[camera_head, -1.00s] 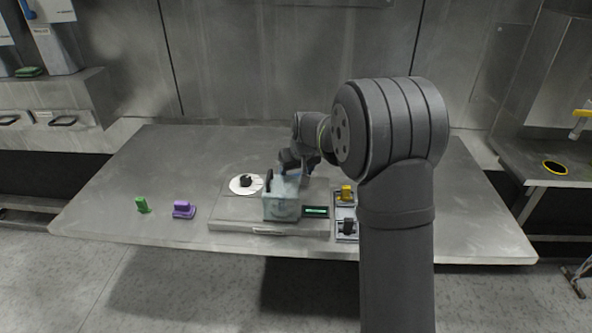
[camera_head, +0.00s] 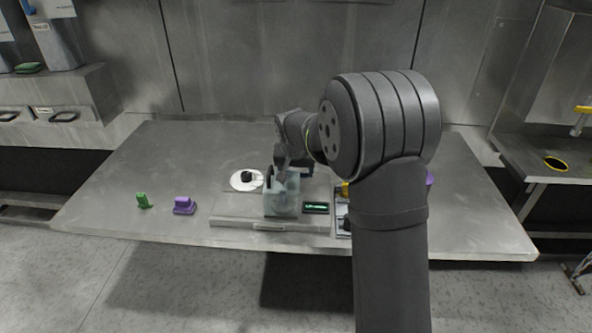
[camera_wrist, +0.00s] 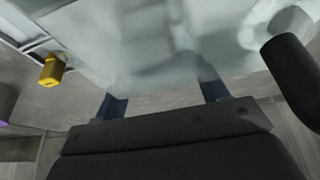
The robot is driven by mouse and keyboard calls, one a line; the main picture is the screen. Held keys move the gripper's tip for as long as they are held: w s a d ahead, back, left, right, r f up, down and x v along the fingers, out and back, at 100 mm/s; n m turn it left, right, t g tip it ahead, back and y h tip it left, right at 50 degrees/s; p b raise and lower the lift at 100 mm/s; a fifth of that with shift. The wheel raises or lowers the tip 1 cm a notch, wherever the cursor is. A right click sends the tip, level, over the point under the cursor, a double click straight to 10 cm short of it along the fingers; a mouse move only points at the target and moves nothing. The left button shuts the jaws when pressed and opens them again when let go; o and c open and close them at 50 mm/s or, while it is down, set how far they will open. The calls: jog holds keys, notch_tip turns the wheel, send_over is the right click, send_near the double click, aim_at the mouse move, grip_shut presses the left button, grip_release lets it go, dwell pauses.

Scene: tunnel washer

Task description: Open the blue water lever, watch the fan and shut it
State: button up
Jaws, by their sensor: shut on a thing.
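A translucent pale green box (camera_head: 281,204) stands on a flat grey metal base (camera_head: 236,212) on the table. My gripper (camera_head: 281,172) is at the top of the box, with its fingers partly hidden there. In the wrist view my two dark blue fingers (camera_wrist: 162,100) are spread apart and meet the box's pale surface (camera_wrist: 150,45), so it appears to be the thing held. A dark rounded handle (camera_wrist: 292,82) with a pale mount is at the right there, beside the fingers and apart from them. I cannot make out a blue lever or a fan.
A white disc (camera_head: 239,184) with a black knob lies left of the box. A small green-lit display (camera_head: 316,207) is on its right. A yellow block (camera_wrist: 52,70) is partly behind my arm.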

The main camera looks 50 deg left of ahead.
jog(key=shift+r, duration=0.1)
jog(key=o, duration=1)
jog(key=v, duration=1.7)
jog(key=shift+d, duration=0.15)
jog(key=x, duration=1.7)
